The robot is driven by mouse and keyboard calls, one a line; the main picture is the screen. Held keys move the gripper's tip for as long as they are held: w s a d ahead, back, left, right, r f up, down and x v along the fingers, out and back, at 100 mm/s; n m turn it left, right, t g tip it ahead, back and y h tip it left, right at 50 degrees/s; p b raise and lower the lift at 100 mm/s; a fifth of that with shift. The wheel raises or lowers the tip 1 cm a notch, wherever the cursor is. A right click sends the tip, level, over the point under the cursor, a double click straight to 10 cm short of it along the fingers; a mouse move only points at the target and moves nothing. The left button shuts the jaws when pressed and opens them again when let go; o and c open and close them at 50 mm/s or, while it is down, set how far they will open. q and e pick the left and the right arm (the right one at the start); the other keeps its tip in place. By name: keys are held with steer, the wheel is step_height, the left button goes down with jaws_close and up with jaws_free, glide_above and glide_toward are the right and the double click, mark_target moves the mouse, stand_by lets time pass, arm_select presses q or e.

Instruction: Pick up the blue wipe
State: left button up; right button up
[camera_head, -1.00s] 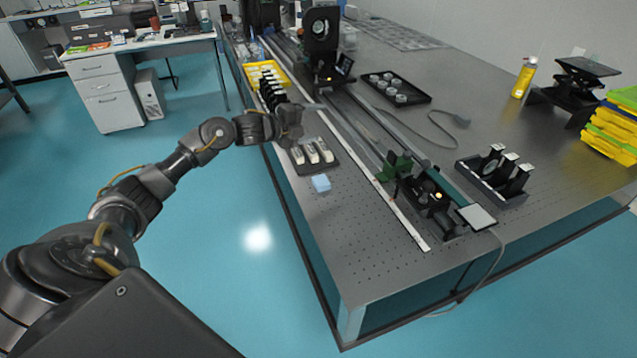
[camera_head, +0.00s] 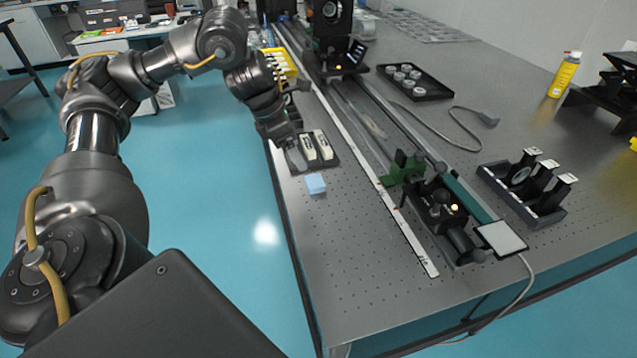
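The blue wipe (camera_head: 316,184) is a small light-blue block-like piece lying on the perforated grey optical table (camera_head: 345,250), near its left edge. My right gripper is out of view.
A long rail with a ruler strip (camera_head: 400,225) and a green-and-black mount (camera_head: 405,168) lies to the right. The table in front of the wipe is clear.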

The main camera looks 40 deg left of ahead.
mark_target(315, 180)
arm_select(q)
steer(key=x, duration=0.4)
steer(key=shift+a+f, duration=0.1)
steer(key=shift+f, duration=0.3)
steer(key=shift+d+x, duration=0.2)
steer(key=shift+x, duration=2.65)
steer(key=shift+w+r, duration=0.1)
steer(key=shift+w, duration=0.05)
steer(key=shift+c, duration=0.2)
steer(key=c, duration=1)
